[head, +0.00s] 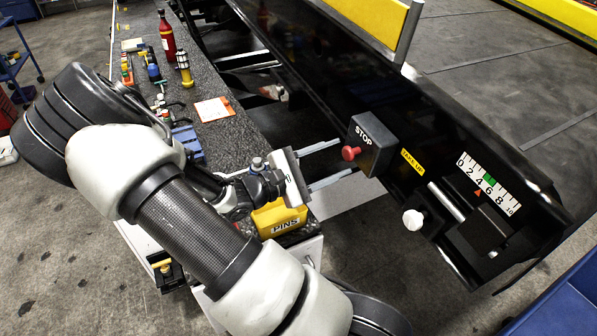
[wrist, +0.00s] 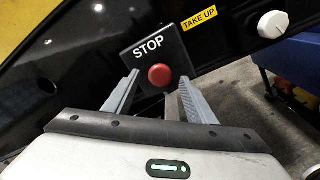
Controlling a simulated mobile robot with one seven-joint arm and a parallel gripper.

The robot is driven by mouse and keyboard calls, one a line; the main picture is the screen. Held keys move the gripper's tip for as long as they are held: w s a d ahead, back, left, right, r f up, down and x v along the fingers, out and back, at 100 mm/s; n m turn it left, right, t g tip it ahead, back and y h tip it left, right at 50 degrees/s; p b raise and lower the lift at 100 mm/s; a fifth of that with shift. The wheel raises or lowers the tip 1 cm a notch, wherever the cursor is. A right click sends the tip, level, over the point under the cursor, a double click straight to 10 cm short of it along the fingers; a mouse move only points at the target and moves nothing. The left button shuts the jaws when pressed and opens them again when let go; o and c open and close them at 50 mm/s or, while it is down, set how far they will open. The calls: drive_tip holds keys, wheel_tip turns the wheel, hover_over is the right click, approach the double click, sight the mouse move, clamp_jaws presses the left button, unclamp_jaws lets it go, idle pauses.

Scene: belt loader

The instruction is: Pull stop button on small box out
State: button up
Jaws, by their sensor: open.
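The small black box (head: 371,144) marked STOP is fixed to the side of the black belt frame. Its red stop button (head: 351,153) sticks out from its front face toward my gripper. In the wrist view the red button (wrist: 161,75) appears between my fingers, low on the box face (wrist: 150,57). My gripper (head: 327,164) is open, with its two grey fingers pointing at the box. In the wrist view my gripper (wrist: 158,88) has one finger on each side of the button, with gaps to it. I cannot tell exactly how far the fingertips are from the box.
A yellow TAKE UP label (head: 412,161), a white knob (head: 413,220) and a number scale (head: 488,184) are right of the box. A yellow PINS bin (head: 279,219) sits below my gripper on the bench end. The dark bench top (head: 222,135) holds tools and a red bottle (head: 167,36).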

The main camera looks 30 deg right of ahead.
drive_tip(key=a, duration=1.5)
drive_tip(key=shift+w+a, duration=0.3)
drive_tip(key=shift+w, duration=0.1)
drive_tip(key=s+a+r+m+g+y+p, duration=0.25)
drive_tip(key=s+r+m+y, duration=0.2)
drive_tip(key=s+y, duration=0.6)
drive_tip(key=a+r+m+t+y+p, duration=0.1)
drive_tip(key=a+r+m+t+y, duration=0.1)
drive_tip(key=r, duration=0.5)
drive_tip(key=s+a+r+m+t+y+p, duration=0.1)
drive_tip(key=a+r+m+t+y, duration=0.1)
drive_tip(key=a+r+t+y, duration=0.3)
drive_tip(key=shift+a+r+t, duration=0.9)
drive_tip(key=shift+r+t, duration=0.05)
drive_tip(key=shift+t, duration=0.1)
drive_tip(key=shift+y, duration=0.25)
